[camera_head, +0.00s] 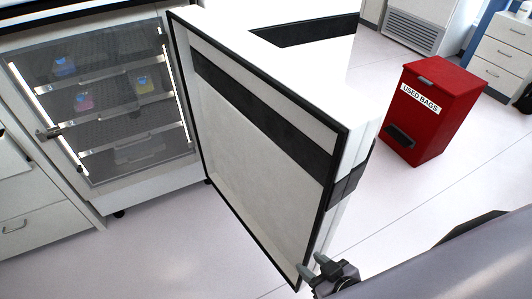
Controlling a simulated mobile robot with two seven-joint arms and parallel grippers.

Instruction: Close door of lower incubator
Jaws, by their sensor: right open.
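The lower incubator (107,102) stands at the left, with a lit interior behind a clear inner pane. Its white outer door (251,145) with black edging stands wide open in the middle, its inner face towards the left. My right gripper (312,267) is open at the bottom of the door's free edge. One fingertip shows in front of the black edging and the other just right of it. I cannot tell whether they touch the door. My left gripper is not in view.
Shelves inside the incubator hold small blue, pink and yellow items. A red bin (428,110) labelled "USED BAGS" stands on the floor right of the door. White drawers (501,56) stand behind it. The floor (150,250) between door and incubator looks clear.

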